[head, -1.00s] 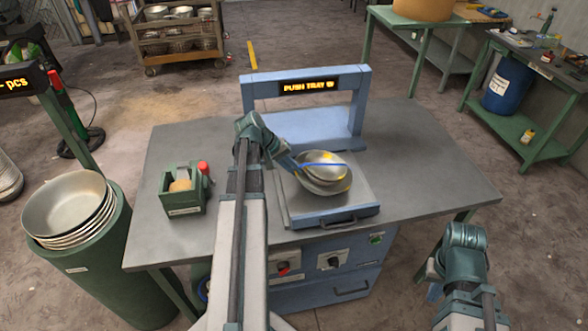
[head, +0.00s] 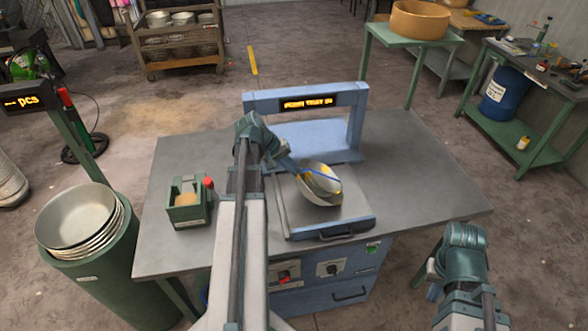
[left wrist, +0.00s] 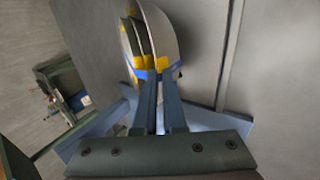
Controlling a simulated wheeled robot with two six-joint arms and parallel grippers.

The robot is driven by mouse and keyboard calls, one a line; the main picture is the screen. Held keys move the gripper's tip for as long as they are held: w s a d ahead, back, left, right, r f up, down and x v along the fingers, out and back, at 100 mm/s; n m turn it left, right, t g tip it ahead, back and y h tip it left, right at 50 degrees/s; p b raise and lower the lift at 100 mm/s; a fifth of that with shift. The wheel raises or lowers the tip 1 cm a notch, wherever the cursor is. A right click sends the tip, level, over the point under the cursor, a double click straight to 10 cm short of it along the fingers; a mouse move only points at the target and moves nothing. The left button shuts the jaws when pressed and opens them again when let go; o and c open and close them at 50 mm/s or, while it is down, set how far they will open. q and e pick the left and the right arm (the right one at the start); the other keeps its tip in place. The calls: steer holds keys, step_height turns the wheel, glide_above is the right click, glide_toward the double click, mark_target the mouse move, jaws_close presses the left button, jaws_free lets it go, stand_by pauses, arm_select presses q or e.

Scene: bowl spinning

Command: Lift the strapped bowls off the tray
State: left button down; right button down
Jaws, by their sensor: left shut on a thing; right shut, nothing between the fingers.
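The strapped bowls (head: 322,186) are a nested silver stack with a blue strap and yellow patches. They are tilted steeply over the tray (head: 297,224); I cannot tell whether their lower edge touches it. My left gripper (head: 296,167) is shut on the stack's left side. In the left wrist view the fingers (left wrist: 160,100) meet the bowls (left wrist: 150,40) at the strap, and the rims are seen edge-on. My right gripper (head: 436,284) is low at the right, off the table and away from the bowls; its fingers are mostly hidden.
A blue frame (head: 363,115) with a lit sign stands behind the tray. A green box (head: 187,204) with a red-topped item is on the table's left. A green bin (head: 108,262) with stacked bowls (head: 78,217) stands at far left. The table's right side is clear.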

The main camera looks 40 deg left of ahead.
arm_select(q)
steer(key=c, duration=0.9)
jaws_free()
steer(key=p+v, duration=1.1)
steer(key=v, duration=0.2)
steer(key=shift+s+a+r, duration=0.1)
steer(key=shift+s+r, duration=0.05)
steer(key=shift+r, duration=0.15)
